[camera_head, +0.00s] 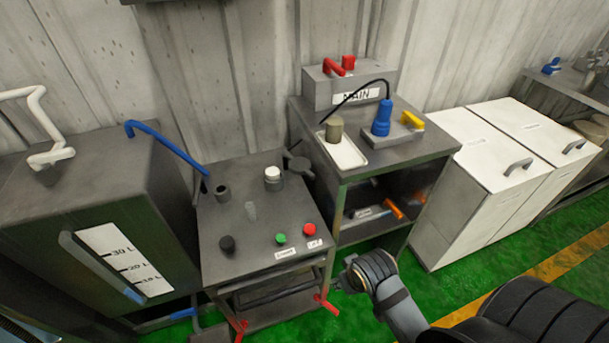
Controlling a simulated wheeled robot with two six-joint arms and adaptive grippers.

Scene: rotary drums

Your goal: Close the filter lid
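A small grey metal table (250,222) stands left of centre. On its top is a short cylinder with a white rim (273,175). A dark round piece (299,166) sticks out at the table's back right edge, beside that cylinder. It looks like an open lid, but I cannot tell for sure that it is the filter lid. My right arm comes in from the lower right. Its gripper (343,284) is low, in front of the table's right side and apart from it, partly hidden behind the wrist. Its opening is not clear. My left gripper is not in view.
The table also bears a dark cup (222,193), a black knob (227,244), a green button (281,239) and a red button (309,230). A large tank (90,205) with a blue pipe (165,150) stands left. A workbench (395,155) and white cabinets (480,190) stand right.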

